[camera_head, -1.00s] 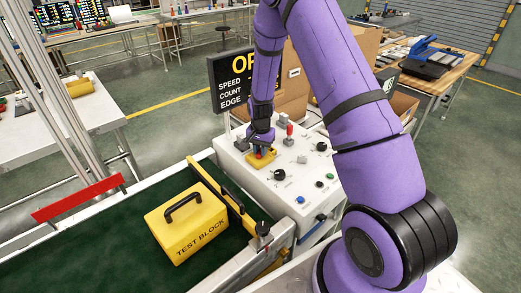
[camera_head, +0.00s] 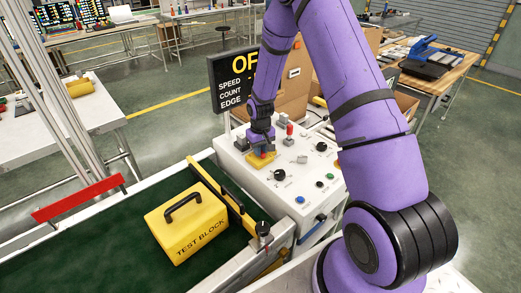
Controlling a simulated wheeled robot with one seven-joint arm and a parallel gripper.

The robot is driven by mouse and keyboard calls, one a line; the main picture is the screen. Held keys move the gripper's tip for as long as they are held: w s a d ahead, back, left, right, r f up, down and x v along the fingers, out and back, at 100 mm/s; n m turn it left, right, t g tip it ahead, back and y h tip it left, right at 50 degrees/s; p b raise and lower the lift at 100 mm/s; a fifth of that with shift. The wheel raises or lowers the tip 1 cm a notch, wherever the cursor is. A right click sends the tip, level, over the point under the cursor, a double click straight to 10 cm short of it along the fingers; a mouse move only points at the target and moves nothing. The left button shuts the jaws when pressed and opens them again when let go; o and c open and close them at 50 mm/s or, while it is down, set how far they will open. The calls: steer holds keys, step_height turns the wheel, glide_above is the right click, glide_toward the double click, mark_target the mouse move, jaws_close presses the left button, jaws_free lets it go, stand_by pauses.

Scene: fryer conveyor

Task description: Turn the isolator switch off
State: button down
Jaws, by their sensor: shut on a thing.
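The isolator switch is a red handle (camera_head: 264,154) on a square yellow plate (camera_head: 262,164), on the white control panel (camera_head: 315,205) beside the conveyor. My gripper (camera_head: 262,151) points down over the plate and is shut on the red handle. The jaws hide most of the handle, so its exact angle cannot be read.
A black display board (camera_head: 228,84) stands behind the panel, partly covered by my arm. A black knob (camera_head: 280,174), a red-tipped lever (camera_head: 289,130) and several buttons are near the switch. A yellow test block (camera_head: 187,222) sits on the green conveyor belt (camera_head: 110,240).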

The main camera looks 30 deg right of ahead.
steer(key=shift+n, duration=1.1)
steer(key=c, duration=1)
jaws_free()
steer(key=shift+c, duration=0.2)
step_height(320, 180, up, 11)
